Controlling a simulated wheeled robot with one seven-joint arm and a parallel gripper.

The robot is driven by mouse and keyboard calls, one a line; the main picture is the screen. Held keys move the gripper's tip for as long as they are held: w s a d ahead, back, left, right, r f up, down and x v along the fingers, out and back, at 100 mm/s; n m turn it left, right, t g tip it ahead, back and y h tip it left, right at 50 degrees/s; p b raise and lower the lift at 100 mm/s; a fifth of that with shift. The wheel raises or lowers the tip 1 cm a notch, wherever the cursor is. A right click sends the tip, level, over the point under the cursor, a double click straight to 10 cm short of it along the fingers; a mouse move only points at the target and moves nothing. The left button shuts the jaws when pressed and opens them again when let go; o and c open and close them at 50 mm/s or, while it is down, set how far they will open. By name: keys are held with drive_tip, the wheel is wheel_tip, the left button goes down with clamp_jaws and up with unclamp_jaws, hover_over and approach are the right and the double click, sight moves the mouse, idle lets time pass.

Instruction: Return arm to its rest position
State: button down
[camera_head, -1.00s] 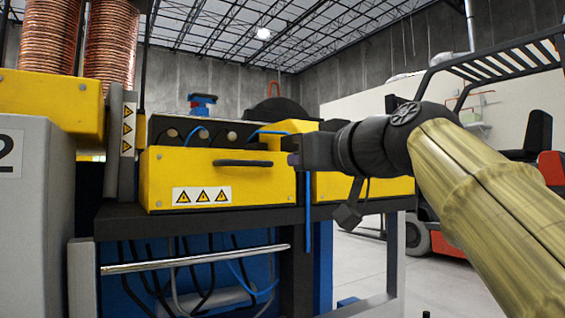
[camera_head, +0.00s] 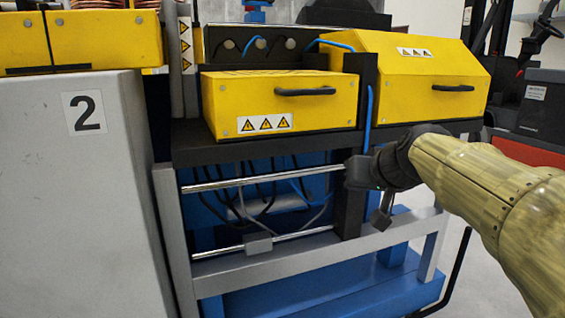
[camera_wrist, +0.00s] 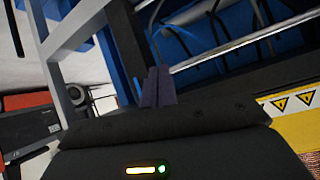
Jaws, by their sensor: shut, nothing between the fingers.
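My gripper (camera_head: 356,172) is at the end of my arm, which comes in from the right in the head view. It points left, in front of the machine's dark post and just below the yellow boxes. In the wrist view the two dark fingers of my gripper (camera_wrist: 157,88) stand side by side, shut and empty. Whether the gripper touches the machine cannot be told.
The machine has a left yellow box (camera_head: 280,103), a right yellow box (camera_head: 420,75) and a chrome rail (camera_head: 225,184) with dark cables behind. A grey cabinet (camera_head: 70,200) marked 2 stands left. A red and black forklift (camera_head: 520,150) is at right.

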drive_tip(key=s+f+g+h+p, duration=0.2)
drive_tip(key=s+f+g+p, duration=0.6)
drive_tip(key=s+f+p, duration=0.9)
drive_tip(key=w+p+v, duration=0.2)
drive_tip(key=p+v, duration=1)
drive_tip(key=w+a+r+p+v, duration=0.1)
drive_tip(key=w+p+v, duration=0.2)
drive_tip(key=p+v, duration=0.9)
drive_tip(key=w+r+p+v, duration=0.1)
drive_tip(key=w+p+v, duration=0.2)
drive_tip(key=p+v, duration=0.9)
drive_tip(key=shift+v, duration=1.1)
drive_tip(key=shift+w, duration=0.1)
